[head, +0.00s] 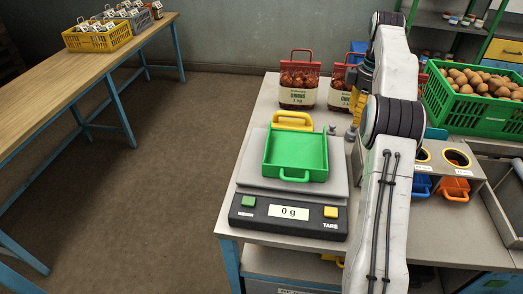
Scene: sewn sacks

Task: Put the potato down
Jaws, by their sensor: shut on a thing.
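My gripper (352,112) is partly in view, pointing down behind my arm, right of the scale. It is shut on the potato, but my arm hides most of the jaws and I cannot make the potato out. The scale (250,207) stands on the near bench and reads 0 g. A green tray (295,155) with handles sits on its plate, empty. Many loose potatoes (485,80) fill a green crate (470,112) at the right, beyond my arm.
Red-topped net bags (299,85) stand at the bench's back. A blue scoop (421,186) and an orange scoop (455,188) sit below ringed holes at the right. A wooden table (75,70) with a yellow crate (97,38) is at the left. The floor between is clear.

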